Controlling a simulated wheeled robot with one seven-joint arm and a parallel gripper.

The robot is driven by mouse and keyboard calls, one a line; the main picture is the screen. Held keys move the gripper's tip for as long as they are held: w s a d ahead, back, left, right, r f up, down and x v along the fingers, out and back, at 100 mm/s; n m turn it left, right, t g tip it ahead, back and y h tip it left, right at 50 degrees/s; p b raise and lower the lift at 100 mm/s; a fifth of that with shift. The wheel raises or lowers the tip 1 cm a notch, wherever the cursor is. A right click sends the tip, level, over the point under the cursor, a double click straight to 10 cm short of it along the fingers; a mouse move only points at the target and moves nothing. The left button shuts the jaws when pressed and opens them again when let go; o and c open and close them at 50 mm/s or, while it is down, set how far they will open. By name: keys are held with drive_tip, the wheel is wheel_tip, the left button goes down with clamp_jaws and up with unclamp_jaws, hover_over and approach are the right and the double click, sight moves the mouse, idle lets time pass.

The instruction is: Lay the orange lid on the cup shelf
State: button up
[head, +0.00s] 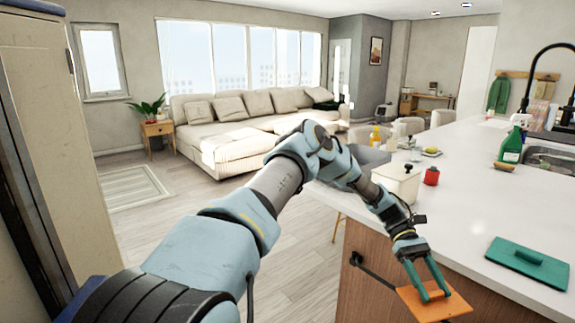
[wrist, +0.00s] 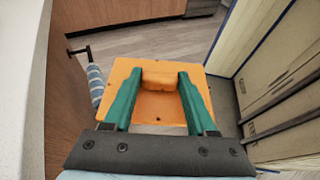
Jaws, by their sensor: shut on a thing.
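The orange lid (head: 436,303) is a flat square with a raised block handle. My gripper (head: 436,290) is shut on it, at the near edge of the island, beside the wooden front. In the wrist view the lid (wrist: 122,80) fills the middle, with the green fingers of my gripper (wrist: 158,85) on either side of its handle. The lid hangs over the floor, clear of the countertop. I cannot make out a cup shelf in either view.
The white island countertop (head: 470,200) holds a teal lid (head: 528,262), a white container (head: 397,182), a red jar (head: 431,176) and a green bottle (head: 510,146). A bar handle (head: 375,275) juts from the island front. A tall cabinet (wrist: 285,70) stands right in the wrist view.

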drive_tip(key=w+a+f+m+t+y+b, duration=0.15)
drive_tip(key=a+f+m+y, duration=0.25)
drive_tip(key=a, duration=0.5)
drive_tip(key=w+a+f+m+t+y, duration=0.1)
drive_tip(key=w+a+f+m+y, duration=0.25)
drive_tip(key=a, duration=0.55)
drive_tip(key=w+a+f+m+t+y+b, duration=0.1)
drive_tip(key=a+f+m+t+y, duration=0.1)
drive_tip(key=a+f+m+y, duration=0.45)
drive_tip(key=w+a+m+t+h+b, duration=0.1)
drive_tip(key=w+a+m+t+h, duration=0.1)
drive_tip(key=a+m+t, duration=0.4)
drive_tip(key=w+a+r+m+t+h+b, duration=0.1)
drive_tip(key=w+a+m+t+b, duration=0.1)
drive_tip(key=w+a+m+t, duration=0.3)
drive_tip(key=w+a+m+t+h+b, duration=0.2)
drive_tip(key=w+a+m+t, duration=0.2)
drive_tip(key=a+m+t, duration=0.3)
drive_tip(key=a+t, duration=0.2)
drive_tip(key=shift+w+a+r+t+h, duration=0.2)
drive_tip(key=shift+a+r+t+h, duration=0.1)
drive_tip(key=shift+a+t, duration=0.05)
